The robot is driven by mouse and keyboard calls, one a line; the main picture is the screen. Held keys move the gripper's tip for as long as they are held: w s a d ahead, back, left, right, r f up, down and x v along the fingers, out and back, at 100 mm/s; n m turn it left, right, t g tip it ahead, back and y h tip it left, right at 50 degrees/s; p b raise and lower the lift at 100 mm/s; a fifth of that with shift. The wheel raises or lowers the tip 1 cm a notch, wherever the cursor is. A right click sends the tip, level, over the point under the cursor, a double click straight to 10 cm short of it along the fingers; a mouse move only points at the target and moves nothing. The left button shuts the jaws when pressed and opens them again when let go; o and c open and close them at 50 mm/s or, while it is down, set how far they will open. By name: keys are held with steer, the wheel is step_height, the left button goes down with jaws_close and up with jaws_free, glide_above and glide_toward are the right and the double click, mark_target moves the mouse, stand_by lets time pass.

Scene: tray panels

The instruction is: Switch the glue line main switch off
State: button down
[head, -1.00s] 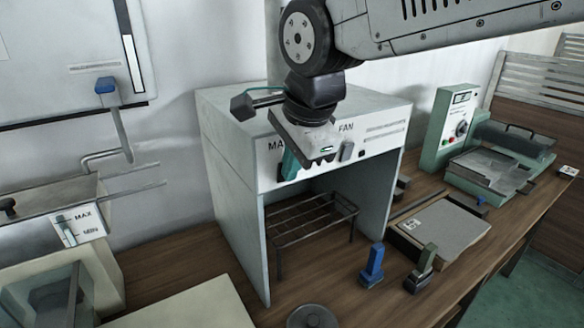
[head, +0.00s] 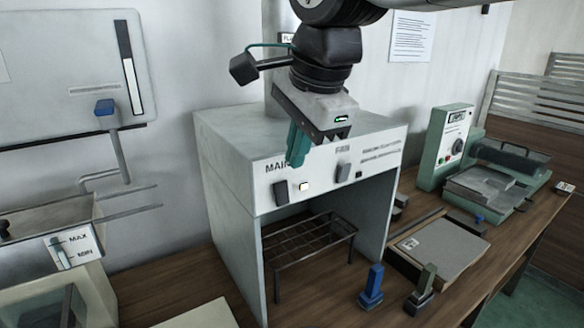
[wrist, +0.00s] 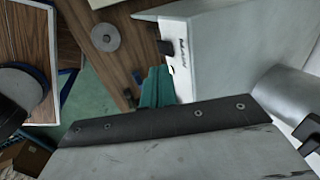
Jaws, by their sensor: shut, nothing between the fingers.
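The MAIN switch (head: 281,192) is a dark rocker on the front panel of the white hood (head: 228,170), under the word MAIN. A small lamp (head: 304,186) to its right looks lit, pale yellow. Which way the rocker is tipped is too small to tell. My gripper (head: 295,160) has teal fingers, shut and empty, pointing down in front of the panel's upper part, above the lamp. They appear apart from the switch. In the wrist view the fingers (wrist: 156,88) show beside the hood's panel, with a dark switch-like block (wrist: 165,47) close by.
A grey FAN switch (head: 343,171) with a dark lamp (head: 358,174) sits right of MAIN. A wire rack (head: 310,240) stands under the hood. Blue (head: 371,285) and green-grey (head: 421,290) handled tools stand in front. A green machine (head: 445,145) is at right.

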steer(key=shift+s+d+r, duration=0.1)
steer(key=shift+r, duration=0.25)
steer(key=shift+f, duration=0.1)
